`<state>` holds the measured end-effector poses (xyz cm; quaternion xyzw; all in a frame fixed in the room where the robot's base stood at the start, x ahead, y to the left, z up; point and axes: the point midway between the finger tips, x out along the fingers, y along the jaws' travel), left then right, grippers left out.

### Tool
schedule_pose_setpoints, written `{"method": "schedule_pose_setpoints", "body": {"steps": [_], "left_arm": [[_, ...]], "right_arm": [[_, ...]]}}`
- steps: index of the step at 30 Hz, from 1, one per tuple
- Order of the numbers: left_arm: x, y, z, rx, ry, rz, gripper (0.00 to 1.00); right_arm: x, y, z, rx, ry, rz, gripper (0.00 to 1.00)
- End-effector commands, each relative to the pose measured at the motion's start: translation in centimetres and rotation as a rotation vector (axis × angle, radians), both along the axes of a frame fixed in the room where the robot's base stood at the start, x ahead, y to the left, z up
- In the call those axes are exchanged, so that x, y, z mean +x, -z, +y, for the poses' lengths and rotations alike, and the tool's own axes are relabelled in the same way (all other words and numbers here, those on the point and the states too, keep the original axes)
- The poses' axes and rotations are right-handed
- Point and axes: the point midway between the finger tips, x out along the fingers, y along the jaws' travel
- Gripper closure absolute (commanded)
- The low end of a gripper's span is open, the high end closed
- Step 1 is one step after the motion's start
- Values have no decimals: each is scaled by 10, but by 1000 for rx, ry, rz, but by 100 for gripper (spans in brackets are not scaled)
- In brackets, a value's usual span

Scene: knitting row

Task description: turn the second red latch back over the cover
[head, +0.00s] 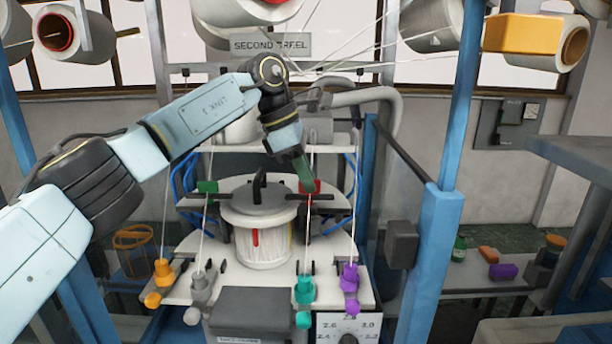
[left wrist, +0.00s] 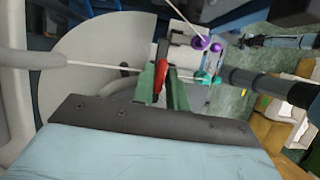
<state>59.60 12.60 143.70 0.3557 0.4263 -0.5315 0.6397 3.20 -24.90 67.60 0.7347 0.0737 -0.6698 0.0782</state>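In the left wrist view a red latch (left wrist: 160,82) stands between the two green fingers of my left gripper (left wrist: 162,90), with a finger close against each side. In the head view the gripper (head: 304,176) points down at a red piece (head: 311,187) at the right of the round cover (head: 262,197), and its fingers look close together. A red upright piece (head: 255,237) shows on the front of the white drum under the cover. My right gripper is in neither view.
A dark handle (head: 259,184) rises from the cover. A green block (head: 207,187) sits to its left. White yarns run down to orange (head: 163,272), grey, teal (head: 304,290) and purple (head: 350,278) pegs. A blue post (head: 432,255) stands to the right.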

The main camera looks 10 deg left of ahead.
Motion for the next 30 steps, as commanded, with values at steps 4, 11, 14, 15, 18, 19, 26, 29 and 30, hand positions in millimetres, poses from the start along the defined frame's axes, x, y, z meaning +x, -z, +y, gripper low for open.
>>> {"method": "schedule_pose_setpoints", "body": {"steps": [4,11,14,15,18,19,26,29,30], "left_arm": [[0,0,0,0,0,0,68],[0,0,0,0,-1,2,68],[0,1,0,1,-1,2,68],[0,1,0,1,-1,2,68],[0,1,0,1,-10,2,68],[0,1,0,1,-17,2,68],[-1,1,0,1,-154,0,68],[-2,1,0,1,-247,0,68],[-2,1,0,2,-284,-1,68]], "right_arm": [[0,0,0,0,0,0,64],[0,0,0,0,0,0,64],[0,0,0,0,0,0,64],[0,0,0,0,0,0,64],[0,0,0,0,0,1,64],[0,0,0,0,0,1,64],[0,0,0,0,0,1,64],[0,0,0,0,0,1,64],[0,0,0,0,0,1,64]]}}
